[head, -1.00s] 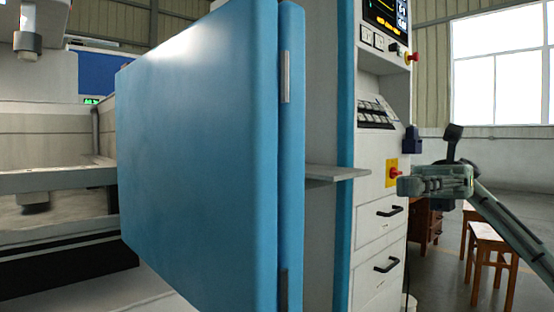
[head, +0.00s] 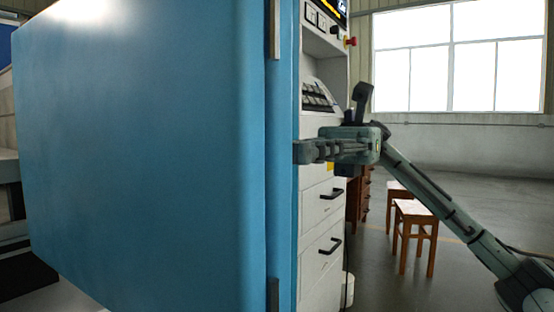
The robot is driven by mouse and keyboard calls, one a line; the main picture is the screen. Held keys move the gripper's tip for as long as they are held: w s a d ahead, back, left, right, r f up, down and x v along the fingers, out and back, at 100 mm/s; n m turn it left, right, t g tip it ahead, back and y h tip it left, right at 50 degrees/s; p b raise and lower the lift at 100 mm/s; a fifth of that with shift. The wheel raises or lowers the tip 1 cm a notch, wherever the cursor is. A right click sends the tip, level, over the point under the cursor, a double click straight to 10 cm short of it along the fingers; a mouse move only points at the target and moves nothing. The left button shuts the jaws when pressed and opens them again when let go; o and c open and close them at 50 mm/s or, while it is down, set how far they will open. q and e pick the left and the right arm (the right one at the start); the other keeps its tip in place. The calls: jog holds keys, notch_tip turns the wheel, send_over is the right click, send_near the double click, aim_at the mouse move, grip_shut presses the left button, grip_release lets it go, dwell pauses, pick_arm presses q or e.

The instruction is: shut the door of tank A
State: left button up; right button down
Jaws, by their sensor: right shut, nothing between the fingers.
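The blue door (head: 150,150) of the tank stands open in the head view and fills the left half of the picture. Its hinge edge, with two metal hinges, is at its right side. A small part of the machine's interior shows past the door's far left edge. My right gripper (head: 303,151) is shut and empty. It is to the right of the hinge edge, in front of the control cabinet, and its fingers point left. I cannot tell whether the fingertips touch the blue edge. My left gripper is not in view. No label A is visible.
The white control cabinet (head: 320,212) with drawers, buttons and a screen stands behind the gripper. Wooden stools (head: 414,222) and a brown drawer unit (head: 361,195) stand farther back right. The floor (head: 490,190) on the right looks clear.

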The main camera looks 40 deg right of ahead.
aim_at(276, 156)
jog(key=x, duration=0.5)
jog(key=shift+s+a, duration=0.1)
jog(key=shift+a, duration=0.25)
jog(key=shift+a, duration=0.1)
